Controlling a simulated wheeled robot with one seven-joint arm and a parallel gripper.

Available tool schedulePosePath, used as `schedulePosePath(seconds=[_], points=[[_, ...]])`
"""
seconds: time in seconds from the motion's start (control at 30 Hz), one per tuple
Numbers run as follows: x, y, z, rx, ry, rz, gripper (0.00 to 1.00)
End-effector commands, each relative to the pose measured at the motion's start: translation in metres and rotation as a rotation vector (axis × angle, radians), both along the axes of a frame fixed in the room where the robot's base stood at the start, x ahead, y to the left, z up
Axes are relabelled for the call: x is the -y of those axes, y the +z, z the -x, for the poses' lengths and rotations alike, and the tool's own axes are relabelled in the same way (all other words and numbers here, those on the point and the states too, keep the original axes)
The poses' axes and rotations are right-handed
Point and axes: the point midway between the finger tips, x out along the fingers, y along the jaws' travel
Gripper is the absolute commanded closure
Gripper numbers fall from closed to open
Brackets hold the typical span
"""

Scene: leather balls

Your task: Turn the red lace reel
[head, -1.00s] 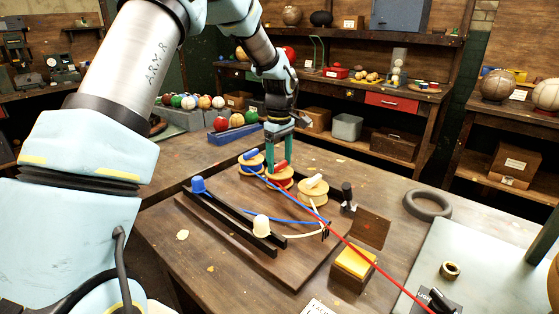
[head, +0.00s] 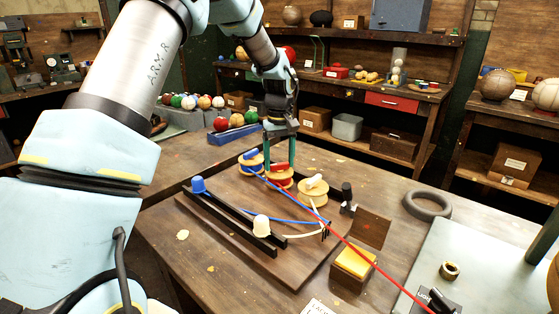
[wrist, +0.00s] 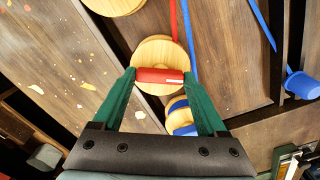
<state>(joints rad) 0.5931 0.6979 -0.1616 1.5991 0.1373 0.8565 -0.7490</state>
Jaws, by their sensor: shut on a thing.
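The red lace reel (head: 280,183) is the middle one of three wooden reels on the dark board. In the wrist view its round wooden top (wrist: 158,52) carries a red crossbar handle (wrist: 159,76). My gripper (head: 280,164) points down over this reel, its green fingers shut on the two ends of the red handle. A red lace (head: 370,255) runs from the reel across the board to the lower right. The blue reel (head: 251,160) stands to the left and the white-handled reel (head: 313,191) to the right. My fingers partly hide the red reel in the head view.
A blue cup-shaped peg (head: 198,185) and a white one (head: 262,224) stand on black rails. A black-handled tool (head: 347,192), a yellow pad on a box (head: 354,262) and a grey ring (head: 427,205) lie to the right. Blue and white laces cross the board.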

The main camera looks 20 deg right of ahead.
Motion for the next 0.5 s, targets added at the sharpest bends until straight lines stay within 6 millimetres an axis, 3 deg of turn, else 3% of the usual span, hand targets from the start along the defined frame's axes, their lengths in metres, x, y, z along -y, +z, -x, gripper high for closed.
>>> schedulePosePath(seconds=[0.33,0.37,0.5], points=[[-0.0001,0.0008,-0.0013,0.003,-0.002,0.001,0.81],[0.0,0.0008,-0.0013,0.003,-0.002,0.001,0.23],[0.0,0.0006,-0.001,0.003,-0.002,0.001,0.07]])
